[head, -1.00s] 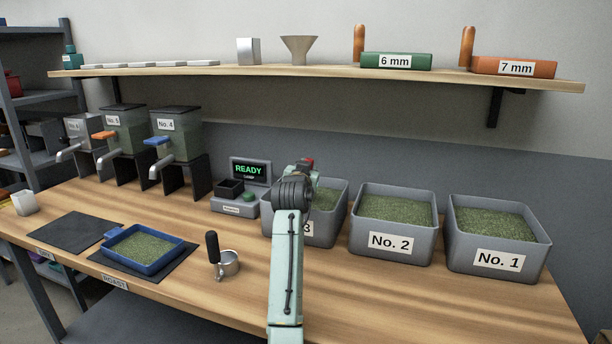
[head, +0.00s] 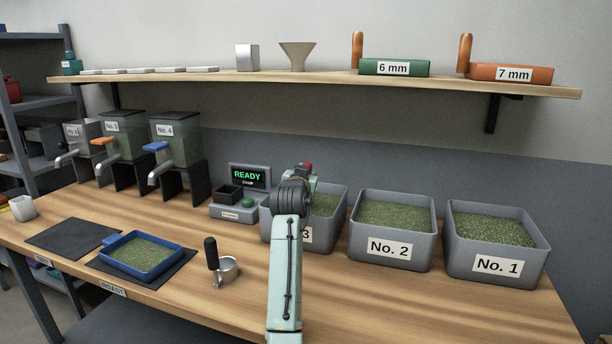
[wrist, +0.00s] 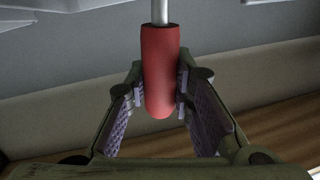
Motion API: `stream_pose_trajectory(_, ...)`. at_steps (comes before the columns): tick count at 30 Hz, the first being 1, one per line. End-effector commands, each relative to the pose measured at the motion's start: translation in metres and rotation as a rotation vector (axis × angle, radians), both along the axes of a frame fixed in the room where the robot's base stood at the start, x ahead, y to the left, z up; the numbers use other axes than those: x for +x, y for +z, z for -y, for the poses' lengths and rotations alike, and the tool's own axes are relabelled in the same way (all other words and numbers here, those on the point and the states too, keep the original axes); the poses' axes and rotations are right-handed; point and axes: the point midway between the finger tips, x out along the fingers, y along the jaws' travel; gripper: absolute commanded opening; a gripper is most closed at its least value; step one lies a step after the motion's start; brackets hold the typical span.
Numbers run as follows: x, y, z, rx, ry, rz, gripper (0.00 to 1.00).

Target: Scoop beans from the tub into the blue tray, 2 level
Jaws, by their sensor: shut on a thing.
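The blue tray (head: 178,262) lies on a dark mat at the left front of the table, with green beans spread in it. Tubs No. 1 (head: 455,257), No. 2 (head: 390,249) and No. 3 (head: 335,230) stand in a row on the right, each holding green beans. My arm covers part of tub No. 3. In the wrist view my gripper (wrist: 160,92) is shut on a red handle (wrist: 159,65) with a metal shaft. The tool's far end is out of that view. In the head view a bit of red (head: 308,167) shows above my wrist, near tub No. 3.
A metal cup with a black handle (head: 225,272) stands between the tray and my arm. A scale reading READY (head: 248,175) stands behind. An empty dark mat (head: 68,237) lies left of the tray. Bean dispensers (head: 178,140) stand at back left. A shelf (head: 230,76) runs above.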

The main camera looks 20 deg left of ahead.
Motion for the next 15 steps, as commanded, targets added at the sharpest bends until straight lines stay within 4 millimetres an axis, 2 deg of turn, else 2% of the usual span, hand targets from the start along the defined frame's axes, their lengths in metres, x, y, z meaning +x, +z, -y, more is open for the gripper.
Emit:
stream_pose_trajectory(1,0.000,0.011,0.000,0.001,-0.001,0.003,0.00)
stream_pose_trajectory(3,0.000,0.019,0.000,0.001,-0.001,0.003,0.00)
stream_pose_trajectory(15,0.000,0.056,0.000,0.002,0.000,0.004,0.00)
